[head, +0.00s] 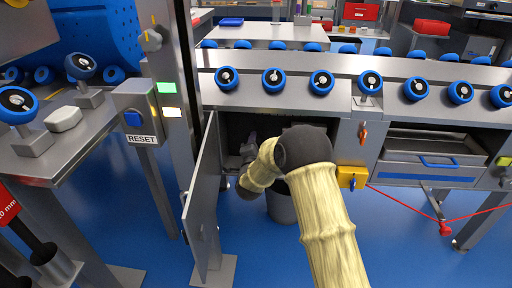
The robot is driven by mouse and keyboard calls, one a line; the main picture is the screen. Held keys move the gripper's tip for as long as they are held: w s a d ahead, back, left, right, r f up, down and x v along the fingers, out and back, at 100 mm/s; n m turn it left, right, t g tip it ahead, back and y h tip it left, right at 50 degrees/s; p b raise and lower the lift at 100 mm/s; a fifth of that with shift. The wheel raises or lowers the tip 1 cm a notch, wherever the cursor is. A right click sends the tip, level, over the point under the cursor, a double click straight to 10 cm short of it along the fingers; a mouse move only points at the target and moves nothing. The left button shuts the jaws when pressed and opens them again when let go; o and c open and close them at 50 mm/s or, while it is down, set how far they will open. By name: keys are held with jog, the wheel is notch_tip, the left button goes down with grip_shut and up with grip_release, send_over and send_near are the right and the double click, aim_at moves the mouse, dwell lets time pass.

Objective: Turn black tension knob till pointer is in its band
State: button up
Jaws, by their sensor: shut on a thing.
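My arm reaches into an open compartment (231,128) under the roller conveyor, in the middle of the head view. My gripper (249,147) is a small grey shape in the shade inside, partly covered by my own arm. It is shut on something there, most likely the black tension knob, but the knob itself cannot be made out. The pointer and its band cannot be made out either.
The compartment's grey door (203,205) stands open on the left. A post with a RESET box (140,115) is beside it. A yellow lock-like block (351,178) and a red cord (400,202) are to the right. A bin (281,207) stands below the compartment.

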jog(key=shift+m, duration=0.5)
jog(key=o, duration=1)
jog(key=shift+s, duration=0.1)
jog(key=shift+s+r, duration=0.1)
jog(key=shift+s, duration=0.55)
jog(key=s+p, duration=0.4)
jog(key=s, duration=0.6)
jog(key=shift+s+a, duration=0.2)
jog(key=shift+s, duration=0.15)
jog(key=shift+w, duration=0.1)
